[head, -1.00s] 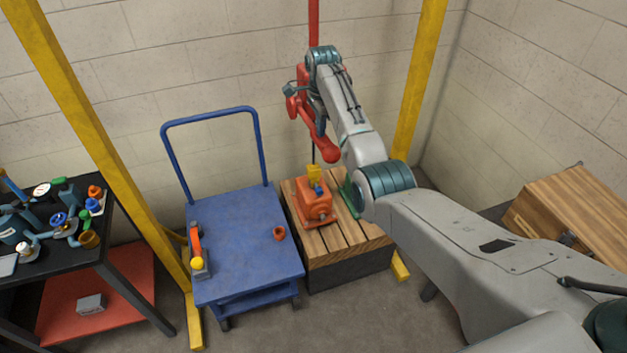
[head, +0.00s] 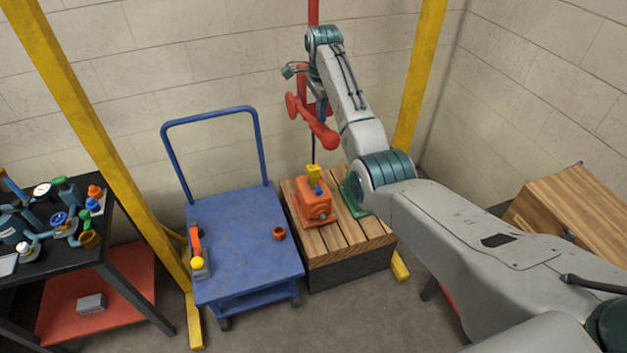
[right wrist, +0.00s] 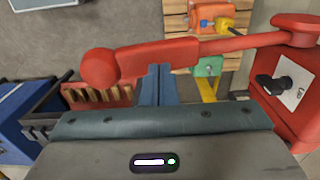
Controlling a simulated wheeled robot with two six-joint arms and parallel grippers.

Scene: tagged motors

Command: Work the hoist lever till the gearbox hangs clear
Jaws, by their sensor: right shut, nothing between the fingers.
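The red hoist lever (head: 312,121) slants down to the right, ending in a thick knob; it also crosses the right wrist view (right wrist: 160,58). The red hoist body (right wrist: 292,122), with a white label, is at the right there. My right gripper (head: 321,108) is shut and empty by the lever; its blue fingers (right wrist: 157,76) reach the lever's edge, but I cannot tell whether they touch. The orange gearbox (head: 316,210) is upright at the wooden pallet, a yellow piece (head: 314,173) on its top below a dark line. No gap shows beneath it. My left gripper is out of view.
The wooden pallet (head: 336,245) also bears a green part (head: 352,195). A blue cart (head: 245,255) stands left of it, carrying small items. A black bench (head: 110,235) with several parts is at the far left. Yellow posts (head: 418,75) flank the area.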

